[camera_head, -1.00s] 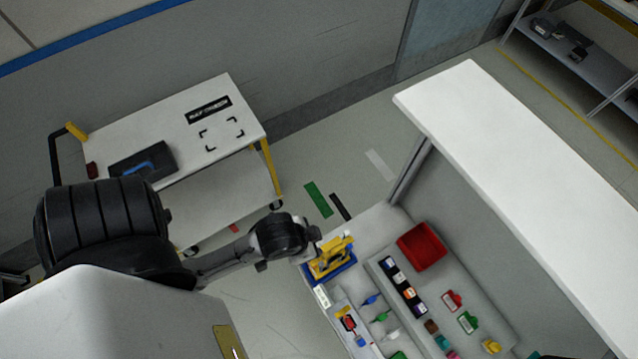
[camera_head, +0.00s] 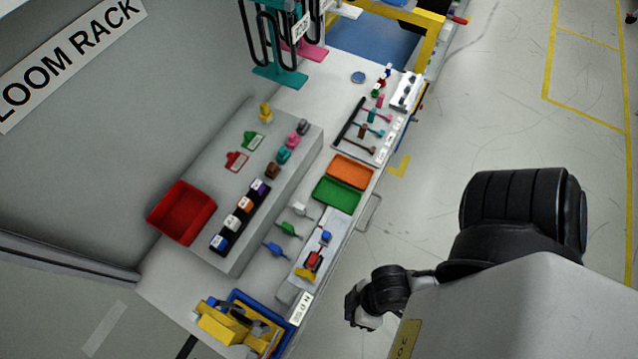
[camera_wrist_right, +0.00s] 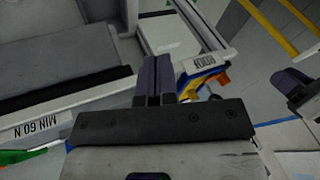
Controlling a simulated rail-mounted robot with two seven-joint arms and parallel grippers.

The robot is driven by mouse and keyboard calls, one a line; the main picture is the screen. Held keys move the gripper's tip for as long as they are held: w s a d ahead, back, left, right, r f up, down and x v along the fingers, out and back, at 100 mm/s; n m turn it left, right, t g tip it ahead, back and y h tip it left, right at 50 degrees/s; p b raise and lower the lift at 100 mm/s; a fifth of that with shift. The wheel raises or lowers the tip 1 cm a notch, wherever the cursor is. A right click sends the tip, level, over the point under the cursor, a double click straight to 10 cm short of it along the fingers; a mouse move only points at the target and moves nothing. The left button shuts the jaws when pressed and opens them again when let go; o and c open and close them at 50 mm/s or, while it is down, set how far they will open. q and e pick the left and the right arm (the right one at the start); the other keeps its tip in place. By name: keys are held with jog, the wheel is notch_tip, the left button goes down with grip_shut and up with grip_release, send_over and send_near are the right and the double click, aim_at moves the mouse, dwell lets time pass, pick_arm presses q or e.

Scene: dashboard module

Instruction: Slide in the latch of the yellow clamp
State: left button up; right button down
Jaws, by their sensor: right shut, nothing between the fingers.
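The yellow clamp (camera_head: 225,325) sits at the near end of the bench, at the bottom of the head view, by a blue frame (camera_head: 285,330). Its latch is too small to make out. My right gripper (camera_head: 354,305) is to the right of the clamp, apart from it, past the bench's edge. In the right wrist view its purple fingers (camera_wrist_right: 155,80) are shut together with nothing between them. A blue and orange part (camera_wrist_right: 205,82) shows just beyond them; I cannot tell what it belongs to.
A red bin (camera_head: 182,212), a green tray (camera_head: 337,194) and an orange tray (camera_head: 351,171) stand on the bench. Small coloured parts lie between them. A teal rack (camera_head: 280,75) stands at the far end. Open floor (camera_head: 420,215) lies to the right.

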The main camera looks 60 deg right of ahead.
jog(key=s+a+f+m+t+y+b, duration=0.4)
jog(key=a+f+m+t+y+b, duration=0.35)
jog(key=m+b, duration=0.7)
jog(key=d+r+m+t+h, duration=0.1)
jog(key=d+m+t+h, duration=0.25)
jog(key=m, duration=0.45)
jog(key=w+d+r+m+t+h, duration=0.1)
jog(key=d+m+t+h, duration=0.2)
jog(key=m+h, duration=0.35)
jog(key=d+r+m+t+h, duration=0.2)
jog(key=d+m+t+h, duration=0.1)
jog(key=m, duration=0.7)
pick_arm(q)
notch_tip(320, 180, down, 16)
jog(key=shift+p, duration=0.45)
pick_arm(e)
jog(key=w+r, duration=0.4)
jog(key=w, duration=0.8)
jog(key=shift+w+d+r+t, duration=0.15)
jog(key=shift+d+r+t, duration=0.05)
jog(key=shift+d+t, duration=0.1)
pick_arm(q)
jog(key=shift+f, duration=0.1)
